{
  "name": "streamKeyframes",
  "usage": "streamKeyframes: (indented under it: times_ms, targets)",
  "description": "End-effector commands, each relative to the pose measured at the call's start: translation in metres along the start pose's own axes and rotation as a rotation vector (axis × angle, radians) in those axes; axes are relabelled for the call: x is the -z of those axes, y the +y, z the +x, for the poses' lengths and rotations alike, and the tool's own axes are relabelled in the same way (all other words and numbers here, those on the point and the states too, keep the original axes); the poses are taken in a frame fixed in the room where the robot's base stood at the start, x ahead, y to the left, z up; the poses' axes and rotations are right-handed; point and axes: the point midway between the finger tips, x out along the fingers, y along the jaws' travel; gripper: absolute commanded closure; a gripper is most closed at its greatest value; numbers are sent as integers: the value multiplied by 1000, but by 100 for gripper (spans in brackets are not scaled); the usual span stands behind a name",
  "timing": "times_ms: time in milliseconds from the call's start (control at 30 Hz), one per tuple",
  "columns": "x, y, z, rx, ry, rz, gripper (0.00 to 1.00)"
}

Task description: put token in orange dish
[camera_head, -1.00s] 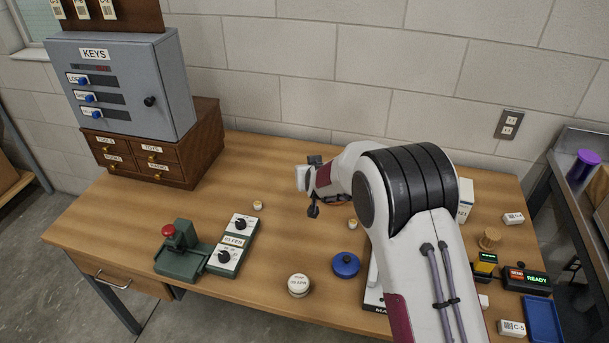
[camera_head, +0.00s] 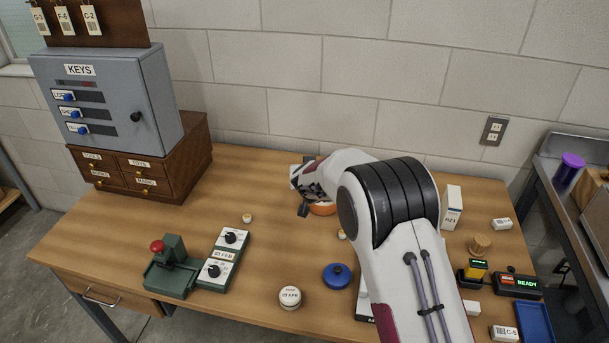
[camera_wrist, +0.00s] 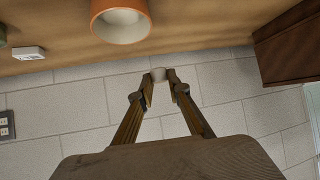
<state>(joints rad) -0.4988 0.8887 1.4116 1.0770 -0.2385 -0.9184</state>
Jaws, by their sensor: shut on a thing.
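The orange dish (camera_head: 322,209) stands on the wooden desk, partly hidden behind my gripper and arm in the head view. It also shows in the wrist view (camera_wrist: 118,28) at the top, with its pale inside visible. My gripper (camera_wrist: 159,77) is shut on a small whitish piece, which looks like the token (camera_wrist: 158,73). The token sits between the fingertips, below and right of the dish in the wrist view, and apart from it. In the head view my gripper (camera_head: 303,205) is at the dish's left side; the token cannot be made out there.
A small round piece (camera_head: 247,218) lies left of my gripper. The grey key cabinet (camera_head: 105,95) stands back left. The desk between is clear.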

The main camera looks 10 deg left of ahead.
Motion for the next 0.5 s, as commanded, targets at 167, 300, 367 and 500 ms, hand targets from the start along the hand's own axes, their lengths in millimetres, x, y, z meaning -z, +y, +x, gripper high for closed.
streamKeyframes:
  times_ms: [167,300,367,500]
  targets:
    - [5,8,3,-34,1,24,96]
    - [8,15,6,-64,0,44,96]
    - [10,19,7,-79,0,54,96]
    - [13,27,10,-115,0,80,96]
